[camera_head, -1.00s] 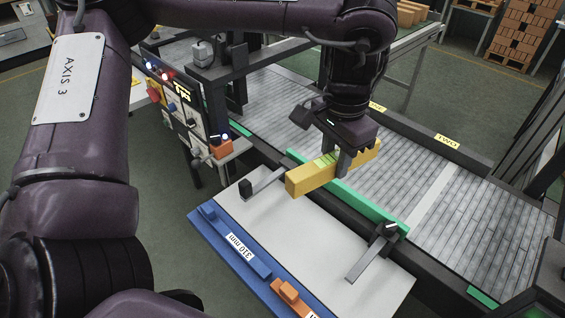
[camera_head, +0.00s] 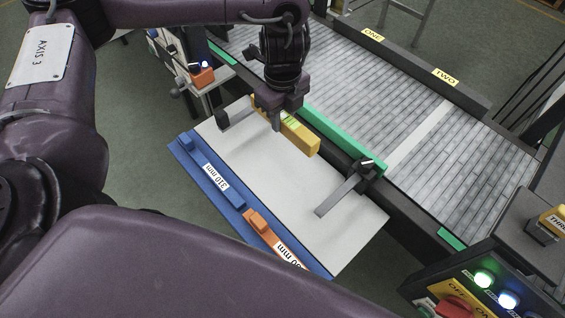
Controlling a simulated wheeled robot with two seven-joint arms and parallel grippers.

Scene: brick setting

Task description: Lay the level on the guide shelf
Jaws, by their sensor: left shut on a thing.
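The level is a yellow bar (camera_head: 302,137) with a green vial window. My left gripper (camera_head: 277,122) is shut on it near its far-left part and partly hides that end. The level lies above a pale flat shelf (camera_head: 270,175), close to the green guide strip (camera_head: 328,132) and roughly parallel to it. I cannot tell whether the level touches the shelf. My right gripper is not in view.
A blue gauge marked 310 mm (camera_head: 205,172) and an orange gauge (camera_head: 272,240) lie along the shelf's near edge. A button panel (camera_head: 480,285) stands at lower right.

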